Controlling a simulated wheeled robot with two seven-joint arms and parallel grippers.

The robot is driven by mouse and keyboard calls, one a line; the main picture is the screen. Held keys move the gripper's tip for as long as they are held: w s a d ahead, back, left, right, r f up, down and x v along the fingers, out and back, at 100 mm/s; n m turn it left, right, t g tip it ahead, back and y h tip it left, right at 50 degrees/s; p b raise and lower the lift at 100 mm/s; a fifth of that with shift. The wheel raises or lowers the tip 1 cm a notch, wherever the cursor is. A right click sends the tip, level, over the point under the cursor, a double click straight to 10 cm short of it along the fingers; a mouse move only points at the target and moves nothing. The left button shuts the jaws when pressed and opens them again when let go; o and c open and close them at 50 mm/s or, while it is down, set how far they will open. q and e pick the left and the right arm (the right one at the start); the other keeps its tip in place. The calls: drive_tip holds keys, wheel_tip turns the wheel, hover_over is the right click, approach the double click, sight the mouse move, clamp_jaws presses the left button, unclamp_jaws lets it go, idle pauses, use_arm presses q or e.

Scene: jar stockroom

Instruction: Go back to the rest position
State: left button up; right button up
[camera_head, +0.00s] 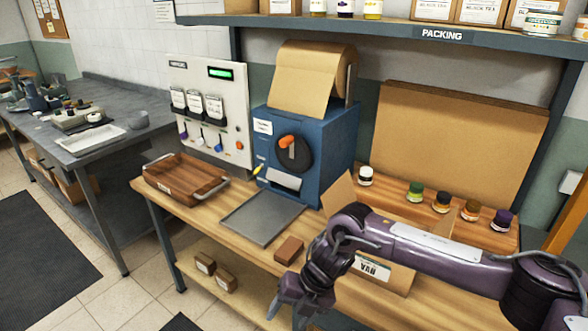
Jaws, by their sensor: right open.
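My right arm reaches in from the right over the packing bench, and my right gripper (287,306) hangs at the bench's front edge. Its jaws point down and look open and empty. My left gripper is not in this view. The wooden bench (262,262) carries an open cardboard box (385,272), partly hidden behind my arm. Several small jars stand behind the arm: white-lidded (366,175), green (415,191), dark (441,202), brown (471,209) and purple (502,219). A small brown block (289,250) lies on the bench near my gripper.
A blue paper dispenser (325,150) stands behind a grey metal tray (262,217). A wooden tray (186,180) sits at the bench's left end. A shelf (400,36) crosses above. A grey table (90,130) stands at far left. Floor (140,295) shows between them.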

drive_tip(key=w+a+f+m+t+y, duration=0.3)
drive_tip(key=w+a+f+m+y, duration=0.15)
drive_tip(key=a+f+m, duration=0.4)
drive_tip(key=s+d+f+m+t+h, duration=0.1)
drive_tip(key=s+d+f+m+t, duration=0.15)
drive_tip(key=d+f+m, duration=0.6)
drive_tip(key=s+d+f+m+t+h, duration=0.1)
drive_tip(key=s+d+f+m, duration=0.3)
drive_tip(key=f, duration=0.7)
drive_tip(key=s+d+f+m+g+h, duration=0.1)
drive_tip(key=s+d+f+m+h, duration=0.1)
drive_tip(key=s+d+f+m, duration=0.35)
drive_tip(key=s+d+f+m+g+h, duration=0.1)
drive_tip(key=s+d+f+m+h, duration=0.2)
drive_tip(key=s+d+f, duration=0.5)
drive_tip(key=s+d+f+m, duration=0.1)
drive_tip(key=s+d+f, duration=0.1)
drive_tip(key=s, duration=0.6)
drive_tip(key=s+d+f+m+g+h, duration=0.1)
drive_tip(key=s+d+f, duration=0.1)
drive_tip(key=s, duration=0.5)
drive_tip(key=s+d+f+m+g+h, duration=0.1)
drive_tip(key=s+d+f+m, duration=0.1)
drive_tip(key=s, duration=0.6)
drive_tip(key=shift+s+d+f, duration=0.25)
drive_tip(key=shift+s+f, duration=0.05)
drive_tip(key=shift+s, duration=0.05)
drive_tip(key=shift+g+h, duration=0.25)
drive_tip(key=shift+c, duration=0.4)
